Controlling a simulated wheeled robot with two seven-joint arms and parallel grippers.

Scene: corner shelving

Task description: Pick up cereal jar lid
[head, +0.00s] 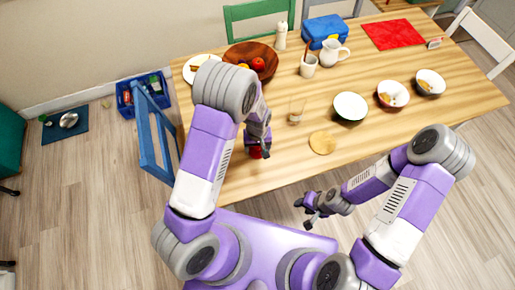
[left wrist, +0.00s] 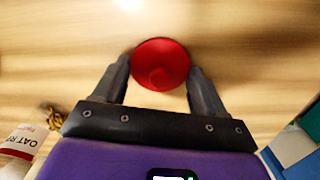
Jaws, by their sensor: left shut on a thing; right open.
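The cereal jar lid (left wrist: 160,64) is round and red with a raised middle; it sits between the two dark fingers of my left gripper (left wrist: 160,75) in the left wrist view, touching both. In the head view only a bit of red lid (head: 256,153) shows under my left gripper (head: 258,150), at the table's near left edge. I cannot tell whether the lid touches the table. My right gripper (head: 305,212) is open and empty, in front of the table's near edge.
On the wooden table (head: 240,180) stand a clear glass (head: 297,111), a round tan item (head: 322,143), several bowls including a green-rimmed one (head: 350,107), a white cup (head: 308,67) and a wooden fruit bowl (head: 240,52). A blue chair (head: 147,140) is at the left. A printed packet (left wrist: 22,143) shows in the left wrist view.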

